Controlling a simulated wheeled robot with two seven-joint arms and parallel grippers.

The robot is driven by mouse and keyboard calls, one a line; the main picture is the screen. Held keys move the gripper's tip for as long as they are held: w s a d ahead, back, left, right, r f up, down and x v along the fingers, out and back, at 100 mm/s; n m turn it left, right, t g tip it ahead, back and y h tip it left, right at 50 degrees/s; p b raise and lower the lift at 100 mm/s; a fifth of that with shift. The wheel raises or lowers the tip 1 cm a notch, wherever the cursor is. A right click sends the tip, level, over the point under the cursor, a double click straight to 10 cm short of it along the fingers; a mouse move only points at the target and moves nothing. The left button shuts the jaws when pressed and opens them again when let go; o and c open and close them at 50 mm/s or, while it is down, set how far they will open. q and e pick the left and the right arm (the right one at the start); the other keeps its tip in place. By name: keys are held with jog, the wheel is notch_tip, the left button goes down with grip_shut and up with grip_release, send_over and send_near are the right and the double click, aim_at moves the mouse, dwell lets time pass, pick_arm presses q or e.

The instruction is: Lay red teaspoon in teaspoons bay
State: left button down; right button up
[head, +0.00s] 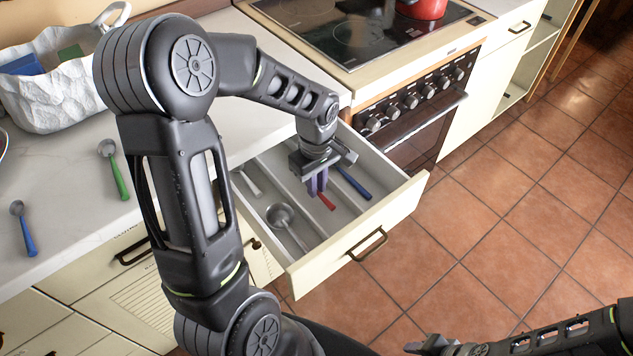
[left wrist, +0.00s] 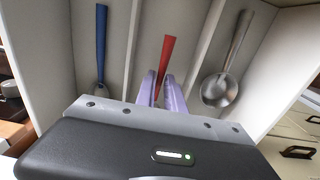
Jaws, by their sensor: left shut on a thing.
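The red teaspoon (head: 326,201) shows its red handle between two dividers of the open drawer (head: 336,248); its bowl is hidden by my gripper. In the left wrist view, the red handle (left wrist: 168,52) lies between and beyond the purple fingers. My left gripper (head: 318,188) points down into the drawer, shut on the red teaspoon. Whether the spoon touches the drawer floor I cannot tell. A blue-handled spoon (head: 353,183) lies in the bay on one side, a metal ladle (head: 282,216) in the bay on the other. My right gripper (head: 428,346) is at the bottom edge, its jaws unclear.
On the worktop (head: 70,180) lie a green-handled spoon (head: 114,170) and a blue-handled spoon (head: 23,228), near a white basket (head: 65,95). A pale utensil (head: 247,183) lies at the drawer's left. The stove (head: 395,100) stands beyond the drawer.

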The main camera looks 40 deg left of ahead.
pick_arm(q)
jog(key=shift+f+b, duration=0.6)
jog(key=shift+f, duration=0.4)
jog(key=c, duration=1.3)
grip_release()
jog(key=shift+c, duration=0.2)
jog(key=shift+o, duration=0.2)
jog(key=shift+o, duration=1.3)
jog(key=shift+r, duration=0.1)
jog(key=shift+r+p, duration=3.35)
jog(key=shift+r, duration=1.1)
